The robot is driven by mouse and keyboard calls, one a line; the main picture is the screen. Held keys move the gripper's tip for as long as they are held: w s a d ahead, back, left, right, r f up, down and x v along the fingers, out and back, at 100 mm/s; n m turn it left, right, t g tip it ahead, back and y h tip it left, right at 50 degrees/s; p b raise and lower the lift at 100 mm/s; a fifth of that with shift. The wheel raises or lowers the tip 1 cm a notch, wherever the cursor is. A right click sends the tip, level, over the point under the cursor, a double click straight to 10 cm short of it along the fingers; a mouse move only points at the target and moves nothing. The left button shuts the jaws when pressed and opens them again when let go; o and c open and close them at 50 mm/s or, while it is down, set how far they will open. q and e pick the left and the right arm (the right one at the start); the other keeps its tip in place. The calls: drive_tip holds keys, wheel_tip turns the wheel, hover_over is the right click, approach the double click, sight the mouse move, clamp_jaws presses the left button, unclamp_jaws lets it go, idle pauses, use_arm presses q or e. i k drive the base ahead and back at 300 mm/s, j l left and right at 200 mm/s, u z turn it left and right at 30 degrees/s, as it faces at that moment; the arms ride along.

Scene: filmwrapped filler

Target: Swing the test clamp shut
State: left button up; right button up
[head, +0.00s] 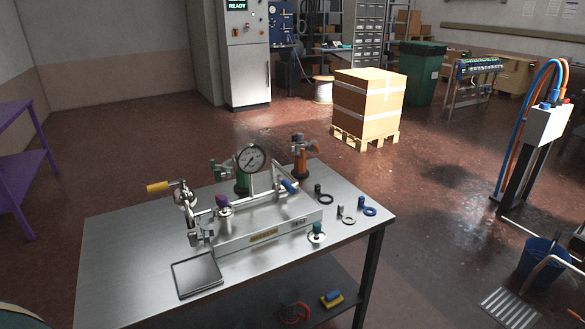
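A metal test fixture (265,238) stands on the steel bench (120,255), with a round pressure gauge (251,158) above it. At its left end is a metal clamp mechanism (187,205) with a yellow handle (159,187) sticking out to the left. I cannot tell from here whether this clamp is open or shut. A purple-topped part (223,201) sits beside it, and a blue handle (289,186) shows at the fixture's right side. Neither of my grippers is in view.
A dark flat tray (197,275) lies at the bench front. Several small ring fittings (349,214) lie at the right. Green (241,184) and orange (300,160) fittings stand behind the fixture. A purple rack (22,165) is left. The bench's left part is clear.

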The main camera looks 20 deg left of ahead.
sight(207, 232)
drive_tip(key=k+j+u, duration=0.25)
drive_tip(key=j, duration=0.2)
drive_tip(key=j+u, duration=0.25)
drive_tip(key=j, duration=0.2)
drive_tip(key=j+u, duration=0.2)
drive_tip(key=j, duration=0.3)
drive_tip(key=i+l, duration=0.15)
drive_tip(key=i, duration=0.3)
drive_tip(key=i+l+z, duration=0.1)
drive_tip(key=i, duration=0.35)
